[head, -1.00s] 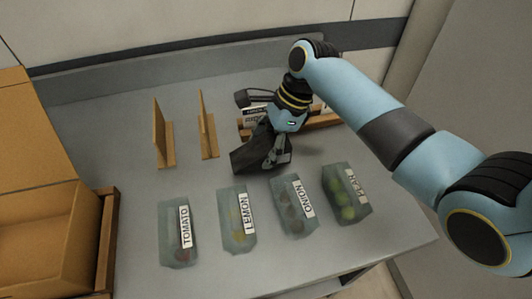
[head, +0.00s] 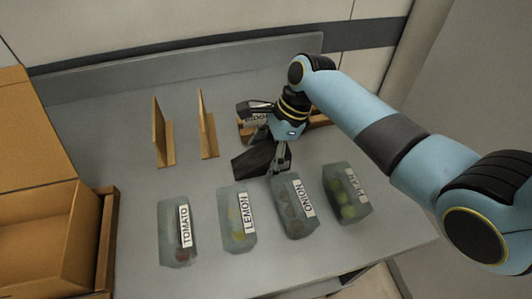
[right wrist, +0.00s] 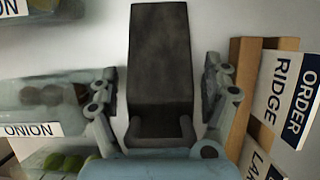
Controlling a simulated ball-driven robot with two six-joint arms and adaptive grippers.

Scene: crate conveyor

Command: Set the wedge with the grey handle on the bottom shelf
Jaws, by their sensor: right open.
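The dark wedge (head: 252,162) lies on the grey table behind the bagged produce. It shows larger in the right wrist view (right wrist: 158,50), with its grey U-shaped handle (right wrist: 185,128) toward my gripper. My right gripper (head: 279,155) is open over the handle end. In the wrist view its fingers (right wrist: 160,92) stand on either side of the wedge with gaps to it. My left gripper is not in view. I cannot make out the bottom shelf.
Bags labelled tomato (head: 172,230), lemon (head: 230,225), onion (head: 285,190) and one with green produce (head: 335,185) stand in front. Wooden uprights (head: 160,135) stand behind left. A wooden rack with sign cards (right wrist: 242,80) is beside the gripper. Cardboard boxes (head: 35,170) are at left.

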